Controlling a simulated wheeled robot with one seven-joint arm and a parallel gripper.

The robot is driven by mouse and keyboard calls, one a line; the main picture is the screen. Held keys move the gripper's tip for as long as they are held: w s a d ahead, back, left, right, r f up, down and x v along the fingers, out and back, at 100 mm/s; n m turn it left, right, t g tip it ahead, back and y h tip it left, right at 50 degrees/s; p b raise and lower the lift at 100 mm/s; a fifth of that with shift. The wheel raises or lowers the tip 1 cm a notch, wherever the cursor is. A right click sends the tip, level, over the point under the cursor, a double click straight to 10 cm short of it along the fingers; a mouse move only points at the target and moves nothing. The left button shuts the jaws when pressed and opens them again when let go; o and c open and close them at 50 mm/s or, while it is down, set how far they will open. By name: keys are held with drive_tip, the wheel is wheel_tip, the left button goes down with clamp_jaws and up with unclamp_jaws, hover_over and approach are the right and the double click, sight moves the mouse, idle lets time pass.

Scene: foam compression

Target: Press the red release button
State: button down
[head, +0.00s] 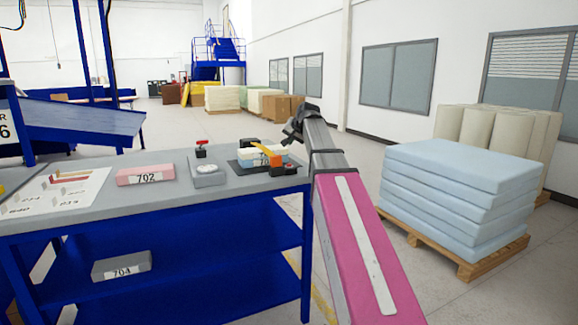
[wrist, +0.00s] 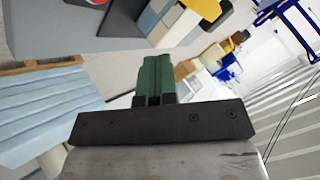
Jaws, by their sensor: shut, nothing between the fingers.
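A small red-topped item on a dark base (head: 200,145) stands at the back of the workbench; I cannot tell whether it is the release button. A dark fixture (head: 240,167) holding pale blocks, with an orange arm (head: 266,149) and an orange-and-black part (head: 286,169), sits at the bench's right end. In the wrist view a red patch (wrist: 98,2) is cut off at the top edge. My gripper (head: 292,134) is off the bench's back right corner, apart from everything. In the wrist view its green fingers (wrist: 155,78) are together and empty.
A grey block with a white disc (head: 207,170) and a pink block marked 702 (head: 146,174) lie on the workbench (head: 150,210). A grey block marked 704 (head: 121,265) is on the lower shelf. A pallet of blue foam sheets (head: 460,185) stands to the right.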

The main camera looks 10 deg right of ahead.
drive_tip(key=shift+f, duration=3.2)
drive_tip(key=shift+f, duration=0.1)
drive_tip(key=shift+f, duration=0.3)
drive_tip(key=shift+f, duration=0.45)
idle(0.5)
drive_tip(key=shift+r, duration=0.85)
drive_tip(key=shift+r, duration=0.1)
drive_tip(key=shift+r, duration=2.4)
